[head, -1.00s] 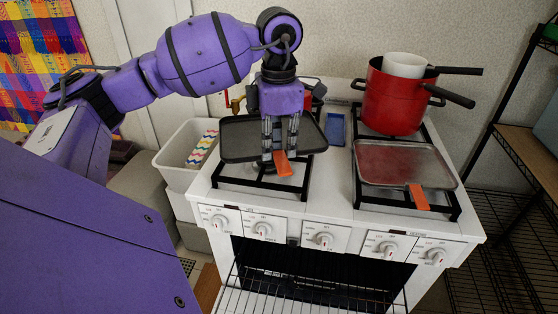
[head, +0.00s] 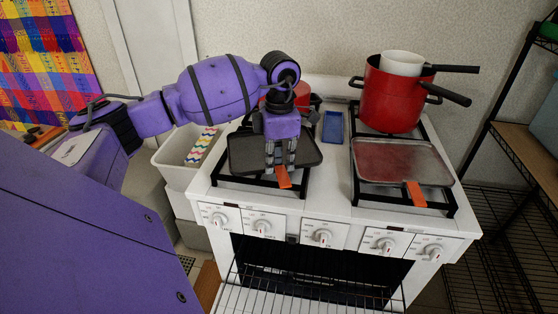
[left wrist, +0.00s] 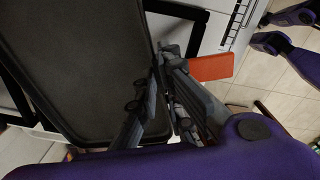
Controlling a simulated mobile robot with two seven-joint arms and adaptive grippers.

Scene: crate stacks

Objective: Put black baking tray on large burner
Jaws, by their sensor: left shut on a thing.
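The black baking tray (head: 247,152) with an orange handle (head: 284,177) is over the left front burner grate (head: 237,181) of the white stove. My left gripper (head: 281,163) is shut on the tray near its handle end, pointing down. In the left wrist view the tray's dark surface (left wrist: 80,60) fills the left side, with the gripper fingers (left wrist: 165,75) at its edge and the orange handle (left wrist: 211,66) beyond. I cannot tell whether the tray rests fully on the grate. My right gripper is not clearly in the head view.
A red pot (head: 391,98) holding a white container (head: 402,63) stands on the right back burner. A reddish tray (head: 400,161) with an orange handle lies on the right front grate. A blue item (head: 333,127) lies between the burners. The oven door is open, its rack (head: 310,299) showing.

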